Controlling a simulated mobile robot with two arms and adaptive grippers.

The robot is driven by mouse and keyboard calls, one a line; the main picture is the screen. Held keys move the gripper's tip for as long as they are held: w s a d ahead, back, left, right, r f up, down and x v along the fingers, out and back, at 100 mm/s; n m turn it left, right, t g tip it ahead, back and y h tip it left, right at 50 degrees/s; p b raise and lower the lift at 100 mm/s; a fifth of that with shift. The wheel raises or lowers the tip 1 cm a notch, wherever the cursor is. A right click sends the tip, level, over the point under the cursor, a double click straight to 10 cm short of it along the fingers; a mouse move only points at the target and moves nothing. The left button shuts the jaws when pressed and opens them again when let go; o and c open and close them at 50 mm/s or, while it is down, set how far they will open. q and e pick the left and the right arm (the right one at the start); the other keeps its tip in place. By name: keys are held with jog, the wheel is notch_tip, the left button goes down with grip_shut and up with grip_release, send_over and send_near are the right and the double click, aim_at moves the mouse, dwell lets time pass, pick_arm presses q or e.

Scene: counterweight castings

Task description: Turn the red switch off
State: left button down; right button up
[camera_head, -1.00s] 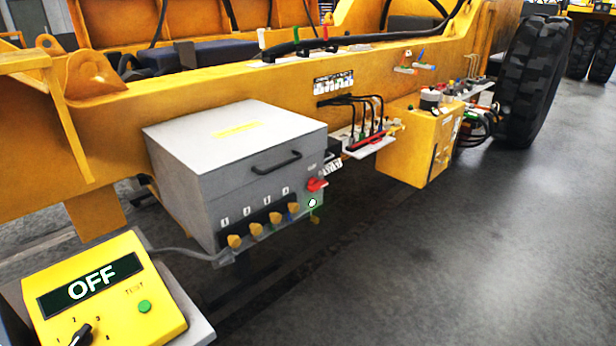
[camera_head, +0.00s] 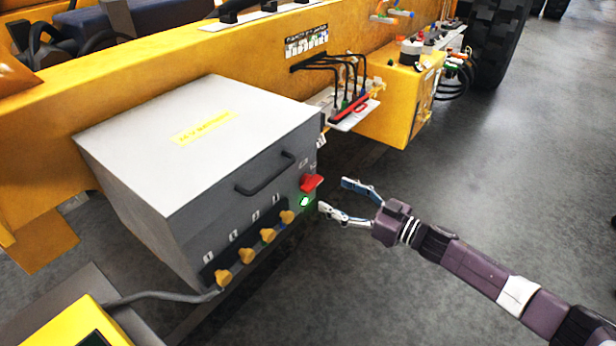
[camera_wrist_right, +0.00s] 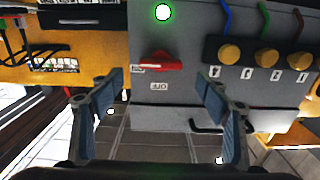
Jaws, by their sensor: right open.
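The red switch (camera_head: 311,182) is a red rotary handle on the front face of the grey box (camera_head: 250,210), near its right end. A lit green lamp (camera_head: 304,201) is just below it. My right gripper (camera_head: 331,196) is open and empty, just right of the switch and apart from it. In the right wrist view the picture is upside down; the switch (camera_wrist_right: 160,61) lies beyond and between the open fingers (camera_wrist_right: 160,95), with its handle lying across and an OFF label near it. My left gripper is not in view.
Several yellow knobs (camera_head: 245,255) line the box's lower front edge, left of the switch. A black handle (camera_head: 265,173) sticks out above them. A yellow box (camera_head: 395,105) and a cable shelf (camera_head: 352,115) are behind. The grey floor (camera_head: 520,170) at right is open.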

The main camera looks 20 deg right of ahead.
aim_at(316, 186)
jog(key=x, duration=0.2)
jog(key=p+x, duration=0.1)
jog(key=shift+w+a+r, duration=0.15)
jog(key=shift+a+r, duration=0.2)
jog(key=shift+a, duration=0.05)
jog(key=shift+w+a+f, duration=0.15)
jog(key=shift+w+a, duration=0.15)
jog(key=shift+w, duration=0.2)
jog(key=shift+w+a+f, duration=0.15)
jog(key=shift+w+a, duration=0.15)
jog(key=shift+w, duration=0.15)
jog(key=shift+w+a, duration=0.15)
jog(key=shift+w, duration=0.05)
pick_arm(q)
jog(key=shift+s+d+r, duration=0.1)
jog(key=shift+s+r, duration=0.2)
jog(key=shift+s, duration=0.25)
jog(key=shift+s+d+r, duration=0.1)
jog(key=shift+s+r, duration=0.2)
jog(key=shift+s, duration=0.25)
pick_arm(e)
jog(key=c, duration=1.2)
